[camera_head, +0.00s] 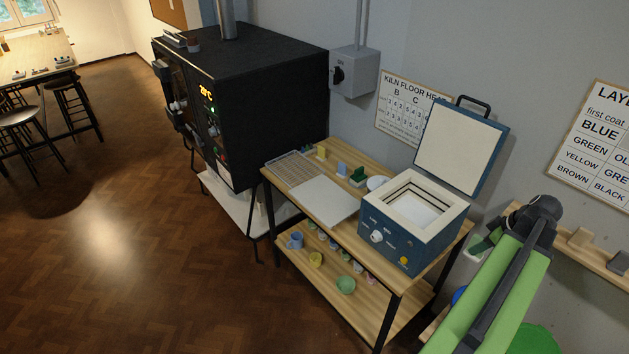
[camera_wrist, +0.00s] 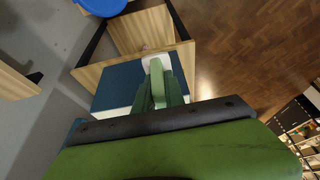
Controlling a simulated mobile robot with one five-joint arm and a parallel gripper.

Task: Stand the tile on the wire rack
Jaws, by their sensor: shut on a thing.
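My gripper (camera_wrist: 159,82) shows in the wrist view with its green fingers closed on a pale green, narrow piece, which I take to be the tile (camera_wrist: 157,78), seen nearly edge-on. In the head view, my gripper (camera_head: 482,245) is at the right, just beyond the blue kiln's right side, and my arm hides part of it. The held tile is hard to make out there. The wire rack (camera_head: 293,168) lies as a flat grid at the far left end of the wooden table, well away from my gripper.
A small blue kiln (camera_head: 398,238) with its lid raised stands on the table's right end. A white board (camera_head: 331,202) lies beside the rack. Small yellow (camera_head: 321,153), blue (camera_head: 342,170) and green (camera_head: 357,177) items stand behind.

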